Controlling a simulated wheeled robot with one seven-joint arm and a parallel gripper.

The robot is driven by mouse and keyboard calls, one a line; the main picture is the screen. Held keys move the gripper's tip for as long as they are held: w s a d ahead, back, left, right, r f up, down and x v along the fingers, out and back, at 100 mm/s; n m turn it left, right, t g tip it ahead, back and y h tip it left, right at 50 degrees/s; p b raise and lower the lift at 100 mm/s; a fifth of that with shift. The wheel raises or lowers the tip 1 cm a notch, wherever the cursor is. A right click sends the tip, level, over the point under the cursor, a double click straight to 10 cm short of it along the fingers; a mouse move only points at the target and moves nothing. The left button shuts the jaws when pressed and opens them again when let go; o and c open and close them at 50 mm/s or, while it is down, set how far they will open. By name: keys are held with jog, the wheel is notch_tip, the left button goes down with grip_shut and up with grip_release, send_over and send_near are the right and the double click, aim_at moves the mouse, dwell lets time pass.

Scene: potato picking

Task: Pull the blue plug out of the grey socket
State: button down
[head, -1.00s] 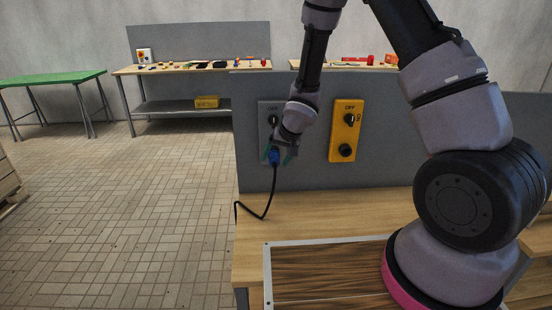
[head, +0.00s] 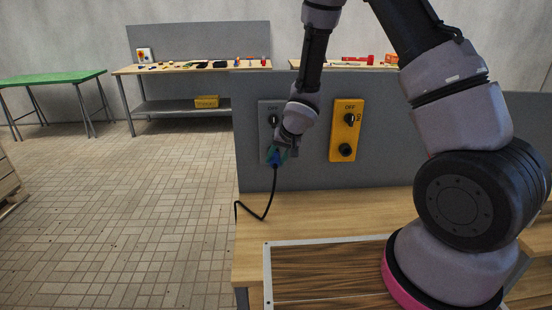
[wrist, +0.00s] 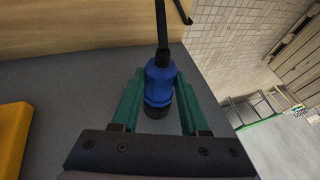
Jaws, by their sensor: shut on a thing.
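The blue plug (head: 275,163) is at the lower part of the grey socket (head: 266,107), which is a grey plate with a dark knob on the upright panel. A black cable hangs from the plug. My gripper (head: 277,155) is shut on the plug, with a green finger on each side of it. In the wrist view the plug (wrist: 158,82) sits between the fingers, its cable leading up the picture. A dark ring shows at the plug's far end. The wrist hides part of the socket, and I cannot tell how deep the plug sits.
A yellow socket box (head: 346,130) marked OFF is just right of the grey one. The cable curves down to the wooden bench (head: 252,240) below. A framed wooden board (head: 325,270) lies on the bench. A green table (head: 52,78) and another workbench (head: 190,69) stand far behind.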

aim_at(275, 165)
jog(key=shift+s, duration=1.35)
jog(key=shift+s, duration=0.15)
jog(key=shift+s, duration=1.35)
jog(key=shift+s, duration=1.55)
jog(key=s, duration=0.3)
